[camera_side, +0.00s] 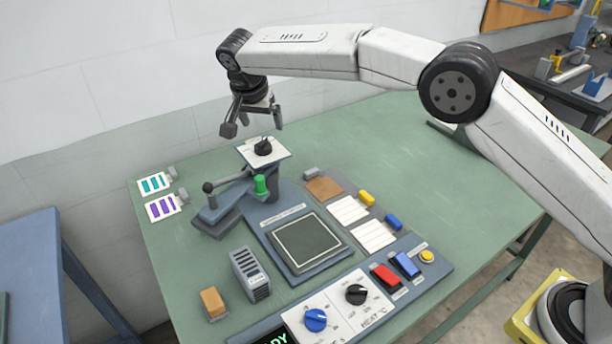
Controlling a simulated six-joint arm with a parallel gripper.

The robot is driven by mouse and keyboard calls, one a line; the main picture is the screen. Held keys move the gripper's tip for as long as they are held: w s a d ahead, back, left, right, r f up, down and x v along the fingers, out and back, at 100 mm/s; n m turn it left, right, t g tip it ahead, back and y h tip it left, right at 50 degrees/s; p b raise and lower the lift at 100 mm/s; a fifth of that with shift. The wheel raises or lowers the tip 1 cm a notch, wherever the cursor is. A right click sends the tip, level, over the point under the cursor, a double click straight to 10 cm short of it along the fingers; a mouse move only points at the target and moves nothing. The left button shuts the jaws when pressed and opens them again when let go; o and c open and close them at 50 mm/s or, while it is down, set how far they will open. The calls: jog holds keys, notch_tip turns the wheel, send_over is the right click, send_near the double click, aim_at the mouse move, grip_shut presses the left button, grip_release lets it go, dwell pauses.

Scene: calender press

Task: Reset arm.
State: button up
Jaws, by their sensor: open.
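My gripper (254,118) hangs from my arm above the far side of the green table (430,170). Its two fingers are apart and nothing is between them. Below it and a little right is a white dial plate with a black knob (263,147); the fingers look to be above and apart from it.
Near it are a lever with a black ball (208,187), a green knob (260,185) and a dark square plate (307,244). In front is a panel with a blue dial (316,320), a black dial (355,294) and red (386,276) and blue (406,264) switches. The table's right is clear.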

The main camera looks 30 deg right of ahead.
jog(key=s+d+f+n+y, duration=0.25)
jog(key=s+d+n, duration=0.35)
jog(key=s+d, duration=0.7)
jog(key=s+d+f+n, duration=0.1)
jog(key=s+d+f, duration=0.1)
jog(key=s, duration=0.8)
jog(key=s+d+f+n, duration=0.2)
jog(key=s+d+f, duration=0.1)
jog(key=s, duration=0.7)
jog(key=shift+s+d+f+y, duration=0.2)
jog(key=shift+d+f+y, duration=0.15)
jog(key=shift+d, duration=0.2)
